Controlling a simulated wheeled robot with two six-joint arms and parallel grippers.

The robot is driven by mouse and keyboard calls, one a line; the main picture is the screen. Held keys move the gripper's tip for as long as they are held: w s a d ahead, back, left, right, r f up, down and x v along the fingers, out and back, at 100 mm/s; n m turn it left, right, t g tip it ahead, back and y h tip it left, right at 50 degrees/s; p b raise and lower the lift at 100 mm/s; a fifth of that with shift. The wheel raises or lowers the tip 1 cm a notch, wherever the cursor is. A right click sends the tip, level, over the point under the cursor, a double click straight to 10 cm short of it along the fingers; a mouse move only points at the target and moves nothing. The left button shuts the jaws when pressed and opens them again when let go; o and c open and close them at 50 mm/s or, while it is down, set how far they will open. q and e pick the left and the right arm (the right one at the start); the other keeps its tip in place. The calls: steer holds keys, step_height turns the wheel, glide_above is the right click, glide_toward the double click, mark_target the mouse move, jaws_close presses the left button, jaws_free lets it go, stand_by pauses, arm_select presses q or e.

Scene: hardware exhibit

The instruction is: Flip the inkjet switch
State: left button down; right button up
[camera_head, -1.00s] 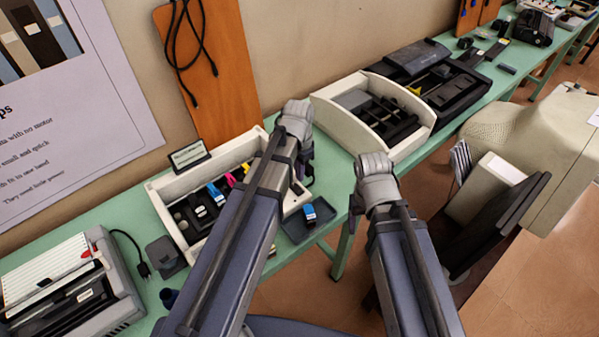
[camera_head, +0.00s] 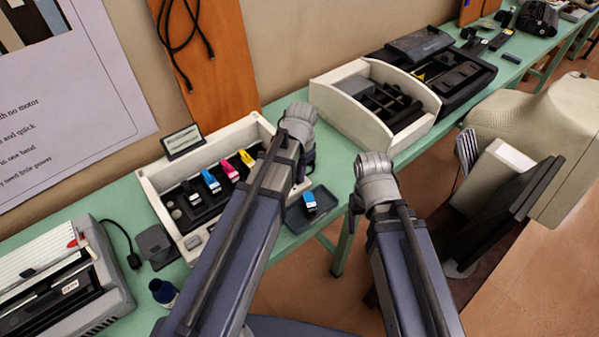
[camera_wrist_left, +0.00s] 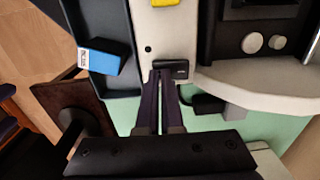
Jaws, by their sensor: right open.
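The inkjet printer (camera_head: 157,200) is an open white-walled unit with yellow, magenta and cyan cartridges on the green table. In the left wrist view its black switch (camera_wrist_left: 176,67) sits on the pale front panel, beside a small dark hole. My left gripper (camera_wrist_left: 161,76) points at the switch, its purple fingers nearly together with nothing between them. The tips overlap the switch's left edge; I cannot tell whether they touch. In the head view, the left arm covers the switch and part of the printer. My right gripper (camera_head: 357,203) is open beyond the table's front edge, mostly hidden by its wrist.
A dark tray (camera_head: 327,209) with a blue cartridge (camera_head: 309,202) lies right of the printer. Another open printer (camera_head: 425,104) stands further right, a grey typewriter-like machine (camera_head: 110,289) at left. A beige monitor (camera_head: 545,115) and a dark panel (camera_head: 500,215) stand near my right arm.

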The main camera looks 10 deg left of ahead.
arm_select(q)
steer(key=shift+a, duration=0.15)
steer(key=shift+w+a+r, duration=0.2)
steer(key=shift+w+a, duration=0.35)
arm_select(e)
steer(key=shift+r, duration=0.2)
arm_select(q)
steer(key=shift+p, duration=0.3)
arm_select(e)
steer(key=shift+r, duration=0.1)
arm_select(q)
step_height(320, 180, up, 14)
steer(key=s+d+p, duration=0.1)
steer(key=d+p, duration=0.1)
steer(key=p, duration=1.1)
steer(key=shift+s+p, duration=0.35)
arm_select(e)
step_height(320, 180, up, 14)
steer(key=shift+a+f, duration=0.2)
arm_select(q)
steer(key=shift+d+f, duration=0.1)
steer(key=shift+f, duration=0.05)
